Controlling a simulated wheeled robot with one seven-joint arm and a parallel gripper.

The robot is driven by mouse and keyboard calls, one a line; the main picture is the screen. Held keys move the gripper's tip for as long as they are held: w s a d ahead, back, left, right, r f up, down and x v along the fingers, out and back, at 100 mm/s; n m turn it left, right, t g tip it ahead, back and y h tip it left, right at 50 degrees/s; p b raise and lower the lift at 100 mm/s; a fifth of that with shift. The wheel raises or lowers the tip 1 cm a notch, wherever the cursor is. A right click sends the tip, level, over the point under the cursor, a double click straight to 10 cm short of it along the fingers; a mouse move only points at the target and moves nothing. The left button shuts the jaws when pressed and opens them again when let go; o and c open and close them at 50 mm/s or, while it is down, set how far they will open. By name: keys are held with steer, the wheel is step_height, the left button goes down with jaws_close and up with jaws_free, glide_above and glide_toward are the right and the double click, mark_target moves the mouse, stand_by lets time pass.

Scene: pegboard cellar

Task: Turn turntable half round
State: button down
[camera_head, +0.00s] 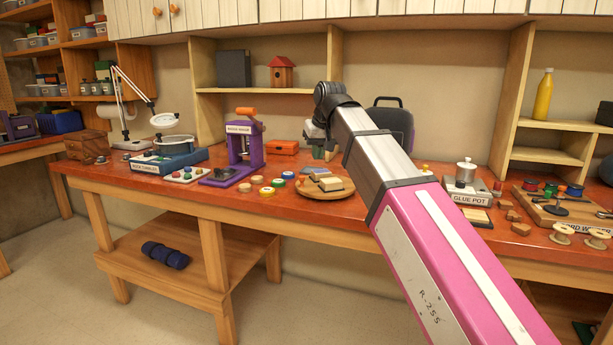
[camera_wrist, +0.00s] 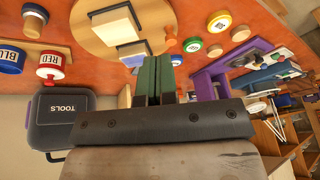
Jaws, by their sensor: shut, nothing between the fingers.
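The turntable is a round pale wooden disc (camera_head: 345,193) on the red-brown workbench, left of my arm. It also shows at the top of the wrist view (camera_wrist: 92,42). Pale rectangular blocks (camera_wrist: 110,17) lie on it, and a small orange-topped peg (camera_wrist: 171,40) stands at its rim. My gripper (camera_wrist: 157,60) has green fingers that are together and empty. In the wrist view the fingertips overlap the disc's rim, close beside the peg. I cannot tell whether they touch anything. In the head view my arm hides part of the gripper.
A dark tools case (camera_wrist: 62,118) stands behind the turntable. Coloured pots, such as a red one (camera_wrist: 50,66), stand nearby. A purple press (camera_head: 246,145) is left of the disc, with several coloured lids between. A glue pot (camera_head: 466,172) is to the right.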

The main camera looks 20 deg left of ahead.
mark_target(302, 177)
steer(key=f, duration=0.3)
steer(key=w+a+f+n, duration=0.1)
steer(key=f, duration=0.1)
steer(key=w+a+f+n, duration=0.1)
steer(key=f, duration=0.2)
steer(key=shift+a+f, duration=0.1)
steer(key=shift+f, duration=0.25)
steer(key=shift+w+a+f, duration=0.15)
steer(key=shift+w+a, duration=0.4)
steer(key=shift+a, duration=0.05)
steer(key=shift+w+a+f, duration=0.15)
steer(key=shift+w+a, duration=0.75)
steer(key=shift+a, duration=0.05)
steer(key=shift+w+a+m+t, duration=0.3)
steer(key=shift+a+m, duration=0.1)
steer(key=shift+m, duration=0.2)
steer(key=shift+w+a+m+h, duration=0.3)
steer(key=shift+a+m, duration=0.15)
steer(key=shift+m, duration=0.25)
steer(key=shift+w+a+m+t+h, duration=0.2)
steer(key=shift+w+a+m+h, duration=0.2)
steer(key=shift+w+m, duration=0.45)
steer(key=shift+w+a+m+t+h, duration=0.25)
steer(key=shift+w+a+m, duration=0.2)
steer(key=shift+m, duration=0.7)
steer(key=shift+w+a, duration=0.1)
steer(key=shift+w, duration=0.05)
